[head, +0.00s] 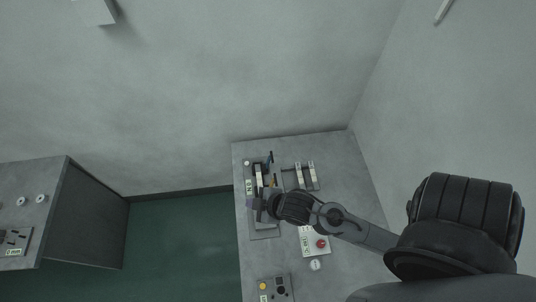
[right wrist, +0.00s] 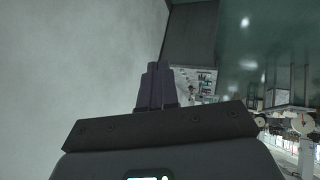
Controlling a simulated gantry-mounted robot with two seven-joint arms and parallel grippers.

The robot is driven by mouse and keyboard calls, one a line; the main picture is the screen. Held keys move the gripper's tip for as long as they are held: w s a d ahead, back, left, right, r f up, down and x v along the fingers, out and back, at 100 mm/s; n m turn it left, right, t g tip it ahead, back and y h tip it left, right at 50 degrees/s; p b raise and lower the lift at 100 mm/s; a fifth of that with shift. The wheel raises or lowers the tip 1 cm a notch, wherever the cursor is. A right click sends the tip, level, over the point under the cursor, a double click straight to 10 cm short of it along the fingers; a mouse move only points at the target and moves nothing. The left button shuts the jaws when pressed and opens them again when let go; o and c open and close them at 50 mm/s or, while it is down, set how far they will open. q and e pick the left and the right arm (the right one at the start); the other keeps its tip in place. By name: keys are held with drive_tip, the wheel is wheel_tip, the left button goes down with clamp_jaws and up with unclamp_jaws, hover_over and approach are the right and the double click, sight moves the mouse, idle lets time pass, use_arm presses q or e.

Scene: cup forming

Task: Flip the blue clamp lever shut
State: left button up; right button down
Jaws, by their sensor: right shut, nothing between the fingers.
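The clamp fixture (head: 262,228) is a grey plate with small dark, pale and orange parts on the right-hand table. A small dark bluish upright piece (head: 271,157) at its far end may be the blue clamp lever; it is too small to tell its position. My right gripper (head: 253,203) is over the near-left part of the fixture, its fingers pointing left. It is shut and empty, and the arm hides part of the fixture. In the right wrist view the closed dark fingers (right wrist: 155,85) have nothing between them. My left gripper is not in view.
The grey table (head: 345,185) also holds a rack with pale bars (head: 300,177), a panel with a red button (head: 321,243), and a control box (head: 275,288). Another table (head: 85,215) stands left across the green floor (head: 180,245). Walls rise behind and right.

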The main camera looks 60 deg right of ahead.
drive_tip(key=d+f+n+t+y+b, duration=0.5)
drive_tip(key=d+f+n+b, duration=0.4)
drive_tip(key=d+f+n, duration=0.6)
drive_tip(key=d+f+n+g+y+b, duration=0.1)
drive_tip(key=d+n+g+b, duration=0.1)
drive_tip(key=d+b, duration=0.5)
drive_tip(key=d+f+n+g+y+b, duration=0.1)
drive_tip(key=d+b, duration=0.5)
drive_tip(key=d, duration=1.1)
drive_tip(key=shift+w+d+f+n+g+y+b, duration=0.3)
drive_tip(key=shift+f+n+g+y+b, duration=0.15)
drive_tip(key=shift+f+n, duration=0.3)
